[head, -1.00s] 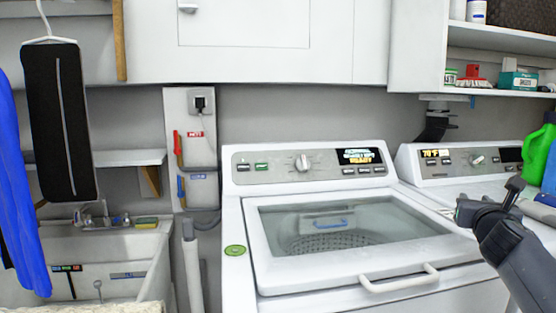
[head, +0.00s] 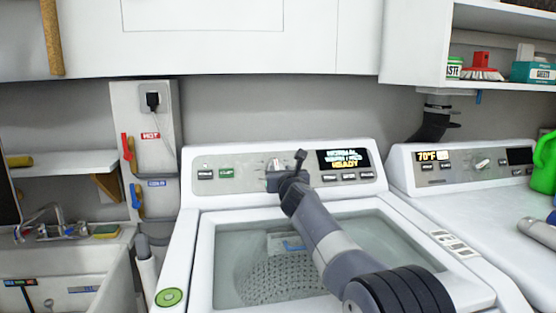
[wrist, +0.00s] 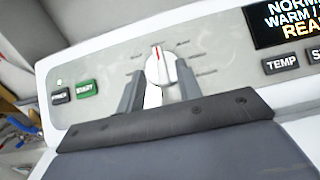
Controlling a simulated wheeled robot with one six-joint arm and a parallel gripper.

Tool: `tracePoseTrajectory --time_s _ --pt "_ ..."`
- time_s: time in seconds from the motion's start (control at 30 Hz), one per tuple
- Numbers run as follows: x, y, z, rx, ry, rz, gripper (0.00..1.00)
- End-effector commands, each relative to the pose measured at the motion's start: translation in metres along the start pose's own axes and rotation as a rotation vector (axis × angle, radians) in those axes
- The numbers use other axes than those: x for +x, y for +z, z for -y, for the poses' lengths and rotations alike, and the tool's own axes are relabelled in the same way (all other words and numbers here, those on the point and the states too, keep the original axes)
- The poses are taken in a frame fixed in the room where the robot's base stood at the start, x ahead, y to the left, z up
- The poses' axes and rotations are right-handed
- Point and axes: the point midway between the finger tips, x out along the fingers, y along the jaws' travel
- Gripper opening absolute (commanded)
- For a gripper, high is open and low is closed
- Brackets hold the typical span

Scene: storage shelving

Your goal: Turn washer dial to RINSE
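The washer (head: 192,235) is white and top-loading, with a grey control panel along its back. Its dial (wrist: 158,68) is a white knob on the panel, with a red mark pointing up and slightly left in the wrist view. Small labels around the dial are too blurred to read. In the head view the dial (head: 273,164) is partly hidden by my gripper (head: 284,172). In the wrist view my gripper's fingers (wrist: 158,92) are apart, one on each side of the dial's lower part. I cannot tell whether they touch it. The display (head: 344,159) reads NORMAL, WARM and READY.
START (wrist: 86,89) and POWER (wrist: 60,96) buttons are left of the dial, TEMP (wrist: 281,63) on the right. A second machine (head: 448,205) stands at the right. A sink (head: 70,245) is at the left. Cabinets (head: 250,40) hang above.

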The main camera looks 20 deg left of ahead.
Motion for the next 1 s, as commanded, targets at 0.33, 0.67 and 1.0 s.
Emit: tracePoseTrajectory --time_s 0.33,0.67,1.0 --pt "0.034 0.003 0.000 -0.001 0.000 0.000 0.34" --pt "0.040 0.000 0.000 0.000 0.000 0.000 0.34" --pt "0.040 0.000 0.000 -0.001 0.000 0.000 0.18"
